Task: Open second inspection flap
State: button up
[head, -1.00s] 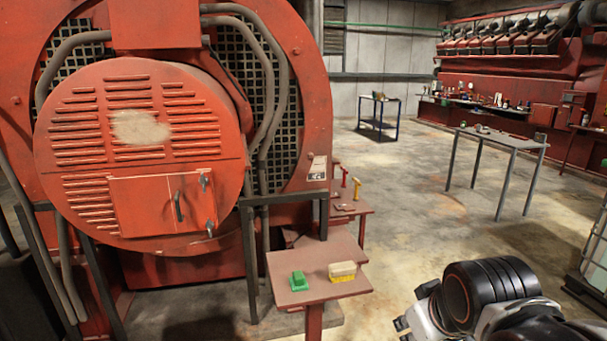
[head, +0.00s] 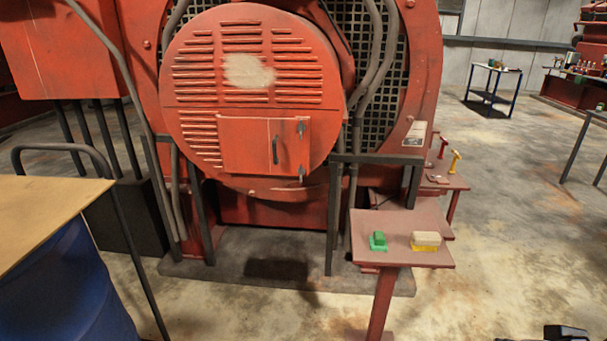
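A rectangular red inspection flap (head: 245,145) lies flat and shut on the lower front of the round, slotted red engine cover (head: 190,95). It has a dark upright handle (head: 275,150) right of its middle. Small dark fittings sit near its right edge, one high (head: 300,128) and one low (head: 302,172). A thin vertical line runs down the panel just left of the handle. No number shows on it, so I cannot tell whether it is the second flap. Only a dark bit of my arm shows at the bottom right edge, well away from the flap. My gripper cannot be made out.
A small red stand (head: 395,225) in front, right of the cover, carries a green brush (head: 378,241) and a yellow-bristled brush (head: 425,241). A blue drum (head: 65,300) under a tan board (head: 40,215) fills the left front. Open floor lies right of the stand.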

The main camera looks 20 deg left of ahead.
aim_at(269, 146)
jog(key=u, duration=1.25)
jog(key=i+l+u, duration=0.15)
jog(key=l, duration=0.2)
jog(key=i+l+u, duration=0.1)
jog(key=l, duration=0.3)
jog(key=i+l+u, duration=0.15)
jog(key=l, duration=0.25)
jog(key=i, duration=0.1)
